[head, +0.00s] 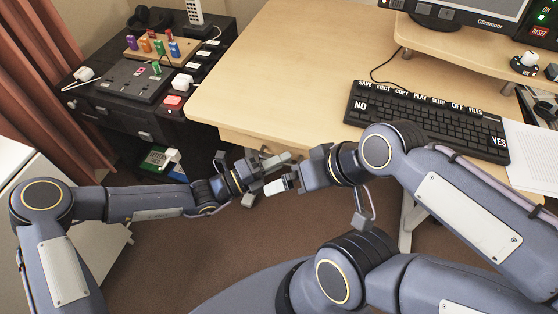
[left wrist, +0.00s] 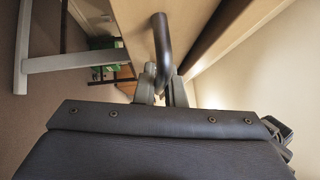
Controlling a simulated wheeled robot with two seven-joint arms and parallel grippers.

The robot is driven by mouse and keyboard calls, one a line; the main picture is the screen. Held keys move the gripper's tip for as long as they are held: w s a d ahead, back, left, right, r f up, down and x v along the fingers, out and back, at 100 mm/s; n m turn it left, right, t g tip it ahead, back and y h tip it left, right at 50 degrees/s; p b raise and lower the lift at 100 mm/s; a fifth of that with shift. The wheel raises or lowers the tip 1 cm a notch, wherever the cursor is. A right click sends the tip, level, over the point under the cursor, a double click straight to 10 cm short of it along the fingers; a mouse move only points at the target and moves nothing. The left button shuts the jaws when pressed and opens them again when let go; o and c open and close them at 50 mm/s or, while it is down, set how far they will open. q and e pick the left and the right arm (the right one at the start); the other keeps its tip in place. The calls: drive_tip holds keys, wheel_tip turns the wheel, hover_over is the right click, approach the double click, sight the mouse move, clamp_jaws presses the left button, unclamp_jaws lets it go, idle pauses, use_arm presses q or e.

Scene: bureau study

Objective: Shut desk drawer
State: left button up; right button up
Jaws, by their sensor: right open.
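The desk (head: 290,60) has a light wood top. A pale front panel (head: 236,138), seemingly the drawer's, shows under its near left edge. How far the drawer stands out cannot be told. In the left wrist view a dark curved handle (left wrist: 162,45) stands beside pale wood panels (left wrist: 212,40). My left gripper (head: 277,161) is at the desk's front edge. In the left wrist view its fingers (left wrist: 163,96) lie on both sides of the handle's lower end; whether they grip it is unclear. My right gripper (head: 278,186) is open, just below and close to the left one.
A black keyboard (head: 425,118) lies on the desk, with a monitor (head: 462,12) on a raised shelf (head: 480,45) behind. A dark cabinet (head: 200,140) carrying a switch panel (head: 125,78) stands left of the desk. A white cabinet (head: 50,165) is at the far left.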

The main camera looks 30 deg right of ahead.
use_arm(q)
drive_tip(key=o, duration=0.4)
drive_tip(key=shift+w, duration=0.1)
drive_tip(key=shift+f, duration=0.1)
drive_tip(key=shift+w+a, duration=0.1)
drive_tip(key=shift+a, duration=0.25)
drive_tip(key=a, duration=0.4)
drive_tip(key=a+p, duration=0.1)
drive_tip(key=a, duration=0.2)
drive_tip(key=shift+w+f, duration=0.15)
drive_tip(key=shift+f, duration=0.25)
